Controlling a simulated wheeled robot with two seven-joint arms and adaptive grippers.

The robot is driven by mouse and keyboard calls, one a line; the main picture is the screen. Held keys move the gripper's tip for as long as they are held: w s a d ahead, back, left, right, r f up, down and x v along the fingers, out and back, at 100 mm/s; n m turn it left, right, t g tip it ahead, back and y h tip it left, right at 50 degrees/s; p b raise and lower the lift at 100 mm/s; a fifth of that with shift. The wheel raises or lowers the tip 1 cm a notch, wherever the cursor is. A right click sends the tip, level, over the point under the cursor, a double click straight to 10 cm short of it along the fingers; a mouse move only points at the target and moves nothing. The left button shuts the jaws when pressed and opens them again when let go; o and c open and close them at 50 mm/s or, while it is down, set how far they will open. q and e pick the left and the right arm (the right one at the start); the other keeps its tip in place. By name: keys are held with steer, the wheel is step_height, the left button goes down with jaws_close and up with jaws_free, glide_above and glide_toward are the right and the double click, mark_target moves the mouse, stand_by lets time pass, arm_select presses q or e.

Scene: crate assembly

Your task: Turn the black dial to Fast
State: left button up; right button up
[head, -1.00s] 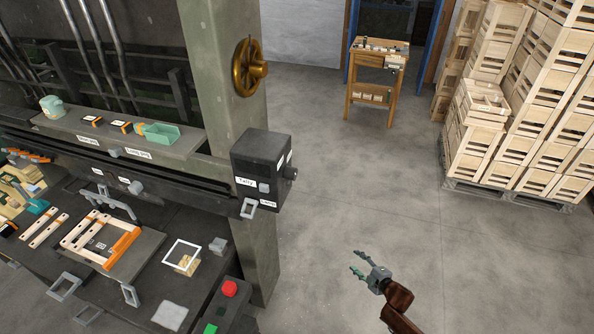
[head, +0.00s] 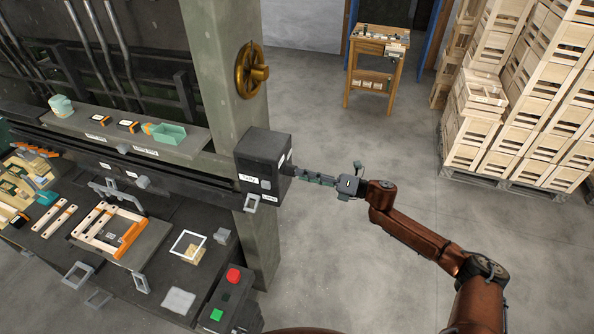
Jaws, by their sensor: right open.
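The black dial is on the right side face of the dark control box (head: 262,158) on the pillar. It is largely hidden by my right gripper's fingers, so its setting cannot be read. My right gripper (head: 318,177) is open, with its fingers reaching left to the box's right side. I cannot tell whether they touch the dial. A label reading Tally shows on the box's front; no Fast mark is readable. My left gripper is not in view.
A brass handwheel (head: 251,70) is on the pillar above the box. A red button (head: 233,275) and green button (head: 216,314) are on a panel below. A workbench with wooden parts is at left. Stacked crates (head: 540,90) stand at right; the floor between is clear.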

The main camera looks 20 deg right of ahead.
mark_target(291, 171)
steer(key=shift+p+x, duration=0.35)
steer(key=shift+x, duration=1.15)
steer(key=c, duration=1.1)
